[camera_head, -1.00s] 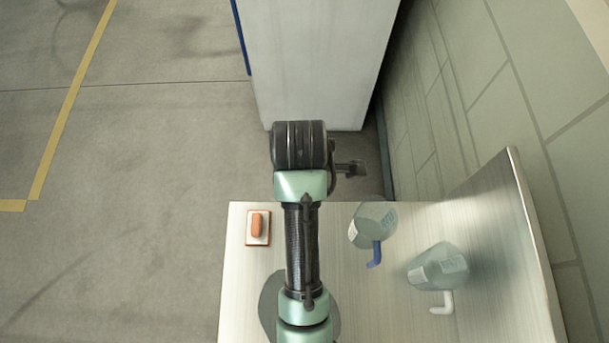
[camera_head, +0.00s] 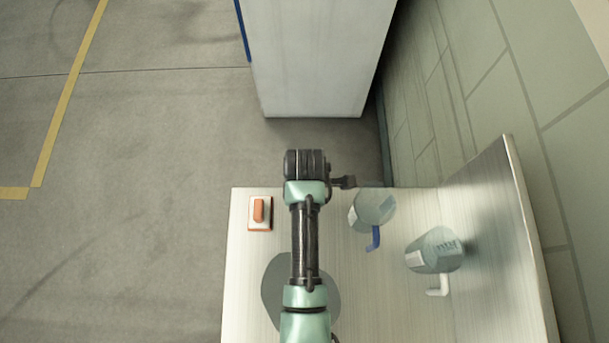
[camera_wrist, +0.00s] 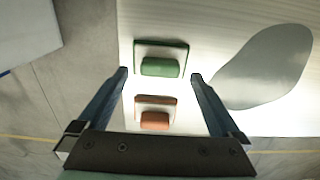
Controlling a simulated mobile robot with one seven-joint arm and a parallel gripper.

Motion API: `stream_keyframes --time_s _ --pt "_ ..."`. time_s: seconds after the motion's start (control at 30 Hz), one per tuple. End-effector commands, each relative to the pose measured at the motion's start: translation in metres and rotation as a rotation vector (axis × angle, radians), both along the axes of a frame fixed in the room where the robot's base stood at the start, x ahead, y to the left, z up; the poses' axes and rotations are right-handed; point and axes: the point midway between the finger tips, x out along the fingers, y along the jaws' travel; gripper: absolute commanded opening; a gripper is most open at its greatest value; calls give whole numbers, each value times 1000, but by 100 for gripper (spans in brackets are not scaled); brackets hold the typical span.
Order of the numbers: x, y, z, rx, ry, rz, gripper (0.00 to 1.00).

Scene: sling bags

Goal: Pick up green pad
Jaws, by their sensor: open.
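The green pad (camera_wrist: 161,58) shows in the wrist view as a flat green-edged plate with a raised green block. It lies on the pale table, between and a little beyond my fingertips in the picture. My gripper (camera_wrist: 160,74) is open and empty, with one finger on each side of the pad's lower part. I cannot tell how high it is above the pad. In the head view I do not see the green pad, and my arm covers part of the table. An orange pad (camera_wrist: 155,113) lies closer to the gripper's base; it also shows in the head view (camera_head: 260,212).
A grey flat shape (camera_wrist: 265,68) is on the table (camera_head: 240,270). A white cabinet (camera_head: 315,60) stands beyond, a wall at right.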

Motion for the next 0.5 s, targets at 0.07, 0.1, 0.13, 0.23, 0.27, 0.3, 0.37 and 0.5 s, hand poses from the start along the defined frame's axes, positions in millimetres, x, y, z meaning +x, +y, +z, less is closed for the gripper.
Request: stream_keyframes --time_s 0.07,0.1,0.13,0.23,0.27,0.3,0.37,0.5 --pt "-1 0 -10 0 3 1 100" --pt "-1 0 -14 0 3 1 100" --pt "0 0 -16 0 1 1 100" --pt "-1 1 -20 0 1 1 100" --pt "0 1 -21 0 0 1 100" --pt "0 1 -21 1 -1 1 100" --pt "0 1 -21 0 -1 1 100" --pt "0 0 -21 0 -1 1 91"
